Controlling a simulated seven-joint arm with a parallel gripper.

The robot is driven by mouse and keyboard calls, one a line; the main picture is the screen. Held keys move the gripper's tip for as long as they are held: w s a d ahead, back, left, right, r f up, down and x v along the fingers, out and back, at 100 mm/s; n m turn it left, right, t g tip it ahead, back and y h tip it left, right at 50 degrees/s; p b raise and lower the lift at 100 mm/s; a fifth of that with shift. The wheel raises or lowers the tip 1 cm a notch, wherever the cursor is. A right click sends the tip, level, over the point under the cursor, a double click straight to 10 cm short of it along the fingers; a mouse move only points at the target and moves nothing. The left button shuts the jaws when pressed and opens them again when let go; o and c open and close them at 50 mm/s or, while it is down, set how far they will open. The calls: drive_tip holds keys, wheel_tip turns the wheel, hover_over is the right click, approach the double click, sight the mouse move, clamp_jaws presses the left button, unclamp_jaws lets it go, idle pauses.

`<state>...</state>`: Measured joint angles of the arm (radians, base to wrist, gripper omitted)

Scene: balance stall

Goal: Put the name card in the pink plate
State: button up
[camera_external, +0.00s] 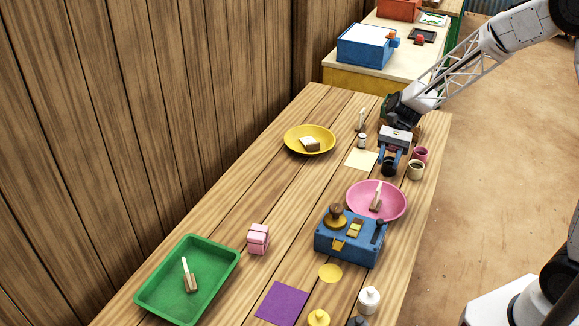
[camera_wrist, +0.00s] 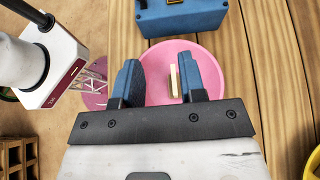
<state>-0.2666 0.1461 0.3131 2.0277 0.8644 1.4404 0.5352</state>
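The pink plate (camera_external: 356,208) stands on the plank table, behind the blue box. In it rests a small brown wooden block with an upright pale slip (camera_external: 376,198), which looks like a name card. It also shows as a thin cream strip (camera_wrist: 174,80) in the pink plate (camera_wrist: 180,46) in the wrist view. A similar piece (camera_external: 187,276) stands in the green tray (camera_external: 222,288), and another pale upright piece (camera_external: 361,119) is near the table's far end. My gripper (camera_external: 390,162) is open and looks empty, above the table just beyond the plate.
A blue box (camera_external: 335,246) with knobs stands close in front of the plate. A yellow plate (camera_external: 290,140) holds a small pale-topped block. A pink block (camera_external: 258,238) and purple square (camera_external: 282,303) lie nearer.

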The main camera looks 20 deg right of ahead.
drive_tip(key=s+d+r+n+t+h, duration=0.2)
drive_tip(key=s+d+r+t+h, duration=0.1)
drive_tip(key=s+d+r, duration=0.2)
drive_tip(key=s+d+r+n+t+h, duration=0.2)
drive_tip(key=s+d+r+n+t, duration=0.1)
drive_tip(key=s+d, duration=0.7)
drive_tip(key=s+d+r+n+t+h, duration=0.3)
drive_tip(key=s+d+r+t, duration=0.2)
drive_tip(key=d, duration=0.8)
drive_tip(key=s+r, duration=0.2)
drive_tip(key=s, duration=0.1)
drive_tip(key=shift+s+d+r+h, duration=0.15)
drive_tip(key=shift+s+d+h, duration=0.1)
drive_tip(key=shift+d+h, duration=0.1)
